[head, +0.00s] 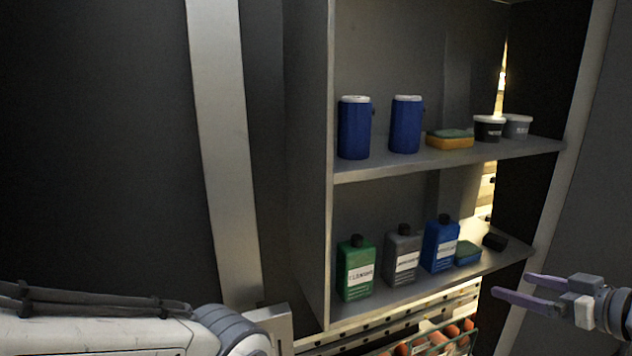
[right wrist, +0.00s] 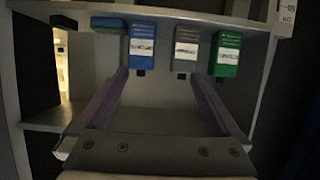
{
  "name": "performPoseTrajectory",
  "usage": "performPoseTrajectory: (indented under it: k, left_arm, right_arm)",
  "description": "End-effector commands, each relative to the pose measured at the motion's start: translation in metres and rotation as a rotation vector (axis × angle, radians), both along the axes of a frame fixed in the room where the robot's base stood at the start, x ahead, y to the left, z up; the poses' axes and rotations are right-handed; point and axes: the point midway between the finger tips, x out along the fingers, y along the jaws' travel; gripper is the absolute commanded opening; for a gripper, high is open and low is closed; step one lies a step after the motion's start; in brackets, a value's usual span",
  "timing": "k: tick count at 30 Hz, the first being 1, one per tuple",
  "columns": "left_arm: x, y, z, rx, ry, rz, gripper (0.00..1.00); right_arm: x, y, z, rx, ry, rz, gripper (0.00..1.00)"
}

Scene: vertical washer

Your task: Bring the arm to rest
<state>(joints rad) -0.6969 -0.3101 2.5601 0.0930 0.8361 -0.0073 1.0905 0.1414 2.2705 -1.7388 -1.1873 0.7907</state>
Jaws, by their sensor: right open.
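My right gripper (head: 512,290) is at the lower right of the head view, in front of the lower shelf's right end. Its two purple fingers are apart with nothing between them. In the right wrist view the open right gripper (right wrist: 160,90) points toward the shelf, and the picture is upside down. My left arm (head: 130,330) crosses the lower left of the head view. The left gripper's fingers cannot be made out.
The lower shelf (head: 400,300) holds a green bottle (head: 356,270), a grey bottle (head: 403,258), a blue bottle (head: 440,245) and a sponge (head: 467,253). The upper shelf (head: 400,170) holds two blue canisters (head: 354,130), a sponge (head: 450,140) and two tubs (head: 489,130). Produce (head: 435,342) lies below.

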Motion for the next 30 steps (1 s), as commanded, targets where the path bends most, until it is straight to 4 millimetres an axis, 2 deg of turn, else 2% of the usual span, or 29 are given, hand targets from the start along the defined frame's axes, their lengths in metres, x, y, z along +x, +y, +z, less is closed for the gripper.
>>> performPoseTrajectory:
  k: [11,20,23,26,28,30]
  left_arm:
    - [0.0,0.0,-0.01,0.0,0.0,0.001,0.53]
    - [0.0,0.0,-0.024,0.0,0.0,0.002,0.53]
    - [0.0,0.0,-0.032,0.0,0.0,0.002,0.53]
    - [0.0,0.0,-0.042,0.0,0.0,0.003,0.53]
    - [0.0,0.0,-0.05,0.0,0.0,0.004,0.53]
    - [0.0,0.0,-0.058,0.0,0.0,0.004,0.53]
  right_arm:
    - [0.035,0.014,-0.006,-0.089,-0.014,-0.042,1.0]
    - [0.077,0.047,-0.018,-0.198,-0.009,-0.113,1.0]
    - [0.09,0.067,-0.027,-0.238,0.012,-0.143,1.0]
    - [0.097,0.099,-0.042,-0.277,0.06,-0.174,1.0]
    - [0.094,0.127,-0.057,-0.301,0.116,-0.186,1.0]
    - [0.083,0.156,-0.076,-0.319,0.193,-0.188,1.0]
